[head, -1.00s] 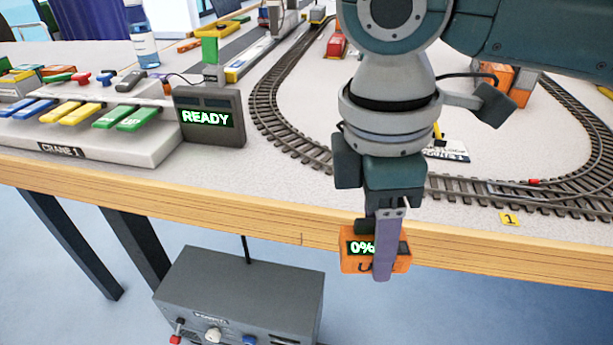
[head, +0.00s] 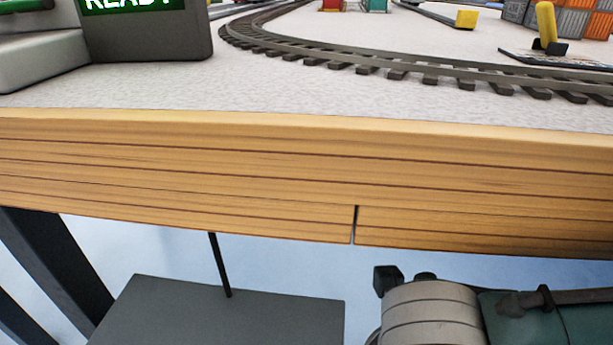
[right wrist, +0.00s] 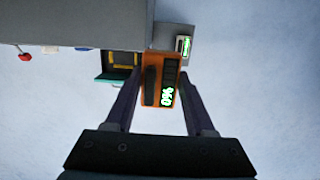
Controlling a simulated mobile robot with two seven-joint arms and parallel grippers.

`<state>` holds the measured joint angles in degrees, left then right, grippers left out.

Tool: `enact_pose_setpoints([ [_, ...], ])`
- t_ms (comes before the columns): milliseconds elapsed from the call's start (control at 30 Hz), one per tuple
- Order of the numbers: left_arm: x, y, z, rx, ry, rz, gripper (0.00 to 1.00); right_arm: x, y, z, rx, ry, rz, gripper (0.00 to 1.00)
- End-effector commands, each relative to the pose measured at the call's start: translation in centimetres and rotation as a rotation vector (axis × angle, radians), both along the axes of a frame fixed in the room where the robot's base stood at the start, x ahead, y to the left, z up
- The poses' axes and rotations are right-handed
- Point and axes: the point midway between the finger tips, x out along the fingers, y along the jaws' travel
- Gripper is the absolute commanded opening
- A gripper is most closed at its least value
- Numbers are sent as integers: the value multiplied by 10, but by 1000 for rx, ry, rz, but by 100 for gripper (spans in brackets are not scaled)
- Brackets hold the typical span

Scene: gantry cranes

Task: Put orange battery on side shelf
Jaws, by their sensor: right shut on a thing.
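The orange battery (right wrist: 152,90) is in the right wrist view, with a green "0%" on its dark display. My right gripper (right wrist: 160,76) is shut on it, one finger on each side. The battery is in front of a grey box (right wrist: 85,22), overlapping its right end in the picture. Whether the battery touches anything there cannot be told. In the head view my right gripper is out of frame, and my left gripper is not seen.
A teal-edged opening with yellow parts (right wrist: 121,62) is beside the battery. In the head view the box top (head: 230,312) is below the wooden table edge (head: 200,165). Rail track (head: 380,65) lies on the table.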

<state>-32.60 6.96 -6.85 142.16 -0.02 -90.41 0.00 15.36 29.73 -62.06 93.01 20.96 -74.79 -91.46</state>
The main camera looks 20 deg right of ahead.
Motion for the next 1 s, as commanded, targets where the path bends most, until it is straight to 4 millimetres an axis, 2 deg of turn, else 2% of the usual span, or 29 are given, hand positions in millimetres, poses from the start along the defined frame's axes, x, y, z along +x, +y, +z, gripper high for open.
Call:
enact_pose_setpoints([
  [500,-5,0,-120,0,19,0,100,0,0,-153,-2,3,3,0],
  [700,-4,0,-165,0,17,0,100,1,0,-209,-1,3,2,0],
  [833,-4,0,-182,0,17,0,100,1,0,-230,0,2,3,0],
  [1000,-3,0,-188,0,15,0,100,2,0,-239,-2,2,3,0],
])
